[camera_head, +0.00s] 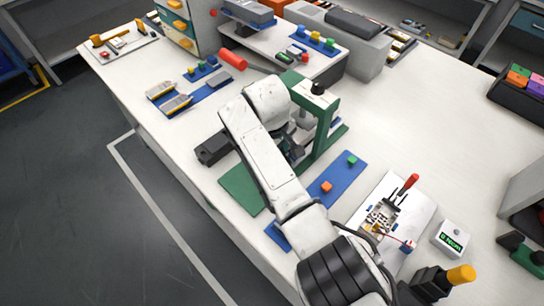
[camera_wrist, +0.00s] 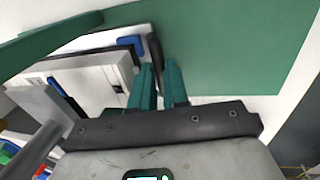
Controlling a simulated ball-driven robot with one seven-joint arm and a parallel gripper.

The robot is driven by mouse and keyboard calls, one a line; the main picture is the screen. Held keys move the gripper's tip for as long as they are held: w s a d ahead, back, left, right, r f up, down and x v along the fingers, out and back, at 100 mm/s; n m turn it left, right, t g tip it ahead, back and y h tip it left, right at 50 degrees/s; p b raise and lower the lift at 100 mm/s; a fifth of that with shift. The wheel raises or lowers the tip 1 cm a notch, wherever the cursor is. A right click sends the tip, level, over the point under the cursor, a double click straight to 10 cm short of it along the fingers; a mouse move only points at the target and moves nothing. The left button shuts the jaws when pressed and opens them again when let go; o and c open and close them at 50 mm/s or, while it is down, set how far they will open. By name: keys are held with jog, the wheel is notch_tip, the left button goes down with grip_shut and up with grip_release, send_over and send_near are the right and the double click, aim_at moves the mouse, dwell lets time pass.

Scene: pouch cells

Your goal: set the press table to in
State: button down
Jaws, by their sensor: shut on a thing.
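The press stands in the middle of the bench in the head view, with a green frame (camera_head: 325,120), a black knob on top and a green base plate (camera_head: 238,188). My arm crosses in front and hides most of its table. In the wrist view a pale, dark-edged block (camera_wrist: 95,82), seemingly the press table, lies left of my fingers. A black curved handle (camera_wrist: 155,48) runs from its edge down between my two teal fingertips (camera_wrist: 160,84). My gripper is shut on this handle. The green base plate also fills the upper right (camera_wrist: 230,45).
A blue strip (camera_head: 338,178) with small orange and green blocks lies right of the press. A white board with a red-handled tool (camera_head: 408,184) and a small display box (camera_head: 452,238) are further right. A red cylinder (camera_head: 233,59) lies behind. The bench's left edge is near.

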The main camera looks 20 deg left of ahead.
jog(key=shift+w+r, duration=0.15)
jog(key=shift+w, duration=0.1)
jog(key=c, duration=1.1)
grip_release()
jog(key=shift+d, duration=0.1)
jog(key=r, duration=0.3)
jog(key=s+r, duration=0.1)
jog(key=r, duration=0.3)
jog(key=s+r, duration=0.1)
jog(key=r, duration=0.2)
jog(key=shift+a+r, duration=0.2)
jog(key=shift+a, duration=0.2)
jog(key=shift+w, duration=0.1)
